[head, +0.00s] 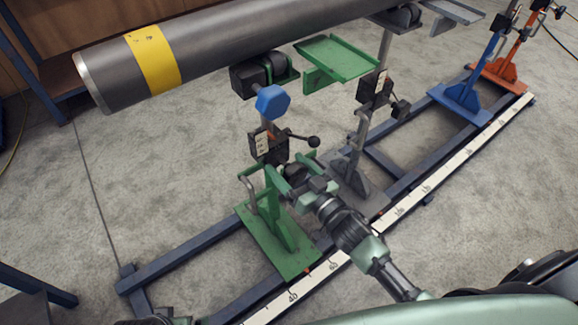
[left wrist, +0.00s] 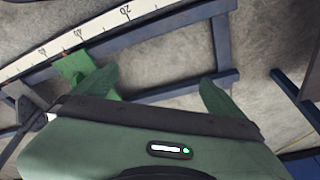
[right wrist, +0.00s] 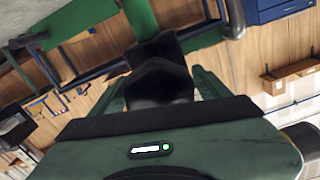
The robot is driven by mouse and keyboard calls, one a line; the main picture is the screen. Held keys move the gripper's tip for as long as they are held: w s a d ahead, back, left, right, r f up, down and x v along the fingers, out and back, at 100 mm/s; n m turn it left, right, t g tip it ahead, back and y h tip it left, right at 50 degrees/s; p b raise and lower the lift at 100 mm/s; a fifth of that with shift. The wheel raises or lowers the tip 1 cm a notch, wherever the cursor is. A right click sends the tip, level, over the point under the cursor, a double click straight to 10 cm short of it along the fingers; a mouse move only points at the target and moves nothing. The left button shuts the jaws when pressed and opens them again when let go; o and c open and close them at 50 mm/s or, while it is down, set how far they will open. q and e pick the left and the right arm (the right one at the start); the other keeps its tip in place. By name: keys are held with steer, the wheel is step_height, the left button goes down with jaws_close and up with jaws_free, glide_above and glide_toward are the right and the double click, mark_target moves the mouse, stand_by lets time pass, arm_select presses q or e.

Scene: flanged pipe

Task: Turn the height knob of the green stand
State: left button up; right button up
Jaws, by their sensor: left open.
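The green stand (head: 286,238) stands on the rail frame, with a green base plate and a black block (head: 265,146) on its upright. My right gripper (head: 276,177) is at the upright, just below the black block. In the right wrist view its green fingers lie on both sides of a black knob (right wrist: 160,82), apparently the height knob, and look closed against it. My left gripper (left wrist: 158,92) is open and empty above the floor.
A grey pipe (head: 220,45) with a yellow band lies across the rollers above. Beside the green stand are a grey stand (head: 352,172), a blue stand (head: 465,95) and an orange stand (head: 502,72). A ruler strip (head: 350,250) edges the rail frame.

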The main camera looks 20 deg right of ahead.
steer(key=c, duration=1)
steer(key=shift+n, duration=0.3)
